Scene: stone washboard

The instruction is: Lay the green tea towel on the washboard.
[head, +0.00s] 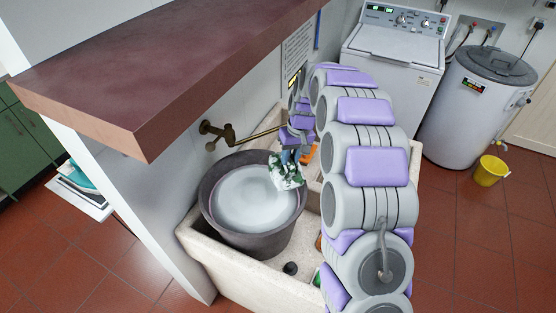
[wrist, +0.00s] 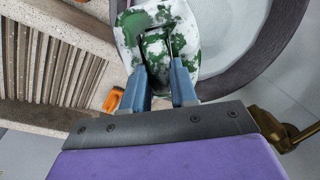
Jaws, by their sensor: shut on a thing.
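My gripper (wrist: 160,48) is shut on the green tea towel (wrist: 188,20), a white cloth with green blotches. In the head view the towel (head: 287,176) hangs bunched below my gripper (head: 288,158), over the right part of a round dark tub (head: 211,213). The tub holds pale, whitish water. The washboard (wrist: 58,72), a ribbed beige stone surface, shows at the left in the wrist view. The towel is beside it, between the washboard and the tub's rim. In the head view my arm hides most of the washboard.
A stone sink (head: 262,288) surrounds the tub. A brass tap (head: 222,134) juts from the wall above it. An orange object (wrist: 113,99) lies near the washboard. A reddish shelf (head: 165,75) overhangs at left. A washing machine (head: 395,45), boiler (head: 470,105) and yellow bucket (head: 490,172) stand behind.

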